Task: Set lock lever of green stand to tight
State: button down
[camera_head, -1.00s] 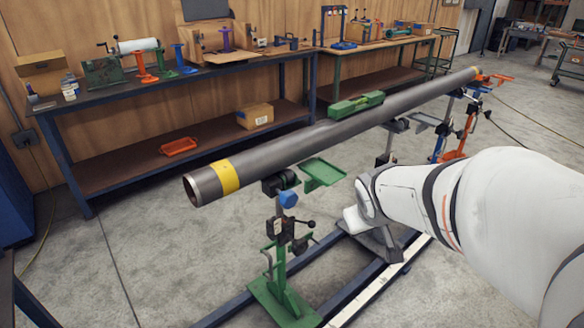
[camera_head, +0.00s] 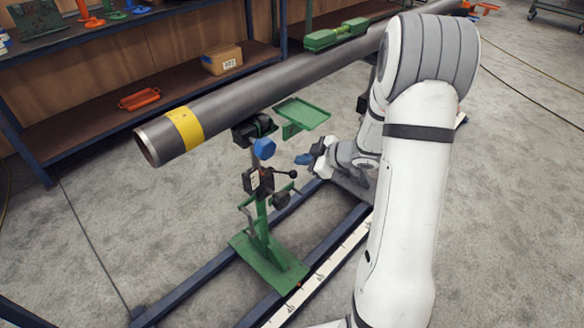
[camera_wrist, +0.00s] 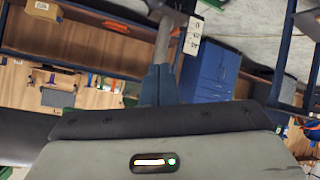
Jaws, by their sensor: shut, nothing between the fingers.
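The green stand (camera_head: 264,238) stands upright on the floor rails under the yellow-banded end of the pipe. On its post is a dark clamp block (camera_head: 259,181) with a white label. The lock lever (camera_head: 284,173), a thin rod with a black ball knob, sticks out to the right from this block. My gripper (camera_head: 302,159) has blue fingertips and is shut and empty, just right of and slightly above the knob, apart from it in the picture. In the wrist view, the shut fingers (camera_wrist: 158,84) point at the grey post (camera_wrist: 163,42); the lever cannot be made out clearly.
The grey pipe (camera_head: 250,90) runs overhead, with a green tray (camera_head: 302,114) beside the stand and a blue knob (camera_head: 264,148) under the pipe. A dark round knob (camera_head: 281,200) sits below the lever. Floor rails (camera_head: 200,280) flank the base. A workbench stands behind.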

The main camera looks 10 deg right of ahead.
aim_at(291, 174)
jog(key=b+x, duration=0.2)
jog(key=x, duration=0.8)
jog(key=shift+s+d+f, duration=0.3)
jog(key=shift+d+f, duration=0.25)
jog(key=shift+d, duration=0.3)
jog(key=shift+s+d+f, duration=0.3)
jog(key=shift+d+f, duration=0.25)
jog(key=shift+d, duration=0.25)
